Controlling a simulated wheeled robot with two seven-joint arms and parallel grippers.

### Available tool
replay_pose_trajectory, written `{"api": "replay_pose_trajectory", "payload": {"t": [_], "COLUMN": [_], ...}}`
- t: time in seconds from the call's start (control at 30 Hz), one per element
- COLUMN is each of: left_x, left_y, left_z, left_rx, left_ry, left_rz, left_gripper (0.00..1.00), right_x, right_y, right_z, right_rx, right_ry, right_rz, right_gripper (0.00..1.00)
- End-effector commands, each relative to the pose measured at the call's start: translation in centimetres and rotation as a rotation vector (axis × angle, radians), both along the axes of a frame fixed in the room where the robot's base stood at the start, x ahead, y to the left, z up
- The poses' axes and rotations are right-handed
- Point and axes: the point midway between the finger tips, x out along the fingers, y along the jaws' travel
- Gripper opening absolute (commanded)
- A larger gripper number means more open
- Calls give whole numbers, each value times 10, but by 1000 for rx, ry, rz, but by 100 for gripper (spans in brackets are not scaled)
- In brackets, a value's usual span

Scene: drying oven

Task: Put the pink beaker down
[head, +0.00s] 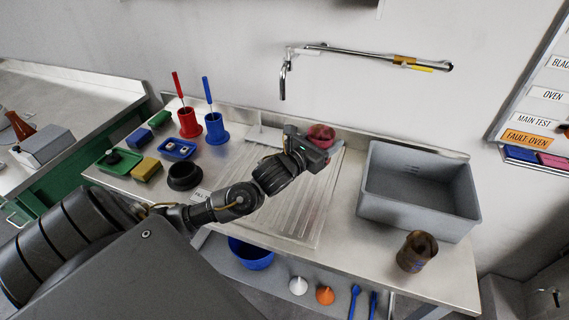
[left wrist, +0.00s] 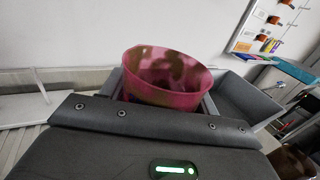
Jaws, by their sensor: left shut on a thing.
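The pink beaker (head: 321,135) is at the end of my left arm, over the back of the ribbed steel drainboard (head: 285,210). My left gripper (head: 326,145) is shut on it. In the left wrist view the pink beaker (left wrist: 168,76) stands roughly upright between the fingers, with brownish blotches on its wall and its open rim facing up. Its base is hidden by the gripper, so I cannot tell whether it touches the drainboard. My right gripper does not show.
A grey basin (head: 418,190) stands right of the drainboard, with a brown beaker (head: 416,252) in front of it. A black bowl (head: 184,176), red and blue brush holders (head: 215,128) and small trays (head: 118,160) stand left. A tap (head: 370,55) hangs above.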

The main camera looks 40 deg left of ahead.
Motion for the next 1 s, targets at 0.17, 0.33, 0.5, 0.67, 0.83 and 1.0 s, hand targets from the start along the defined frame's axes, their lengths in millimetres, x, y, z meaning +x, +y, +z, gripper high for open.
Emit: {"api": "replay_pose_trajectory", "payload": {"t": [0.17, 0.33, 0.5, 0.67, 0.83, 1.0], "left_x": [10, 12, 16, 19, 22, 23], "left_y": [8, 25, 67, 106, 129, 140], "left_z": [4, -2, -20, -44, -74, -87], "left_rx": [-6, 1, 1, -2, -6, -5], "left_ry": [2, 6, 8, 9, 4, 2], "left_rz": [36, 37, 38, 37, 35, 33], "left_gripper": [35, 35, 35, 35, 35, 35], "right_x": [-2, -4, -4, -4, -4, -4], "right_y": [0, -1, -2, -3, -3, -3], "right_z": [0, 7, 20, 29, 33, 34], "right_rx": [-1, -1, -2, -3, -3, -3], "right_ry": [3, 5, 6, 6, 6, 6], "right_rz": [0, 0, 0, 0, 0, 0], "right_gripper": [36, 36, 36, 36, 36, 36]}}
